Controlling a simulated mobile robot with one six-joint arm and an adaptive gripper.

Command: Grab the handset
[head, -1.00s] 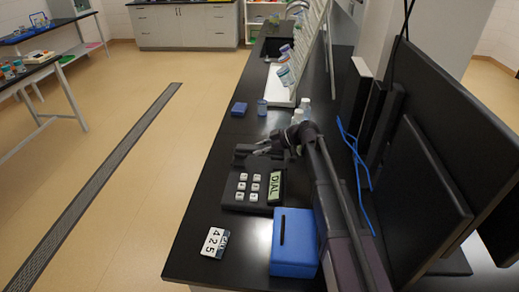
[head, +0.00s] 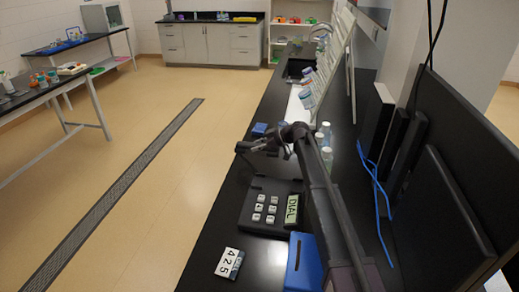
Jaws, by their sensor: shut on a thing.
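The phone base (head: 262,222) is a dark slab with several white keys and a green display reading DIAL. It lies on the black bench. My gripper (head: 266,145) is raised above the far end of the base and is shut on the dark handset (head: 243,147). The handset is off the base, and its dark colour blends with the gripper, which hides part of it.
Small bottles (head: 327,156) and a small blue block (head: 259,130) stand beyond. A blue cable (head: 376,178) and dark monitors (head: 440,215) line the right side.

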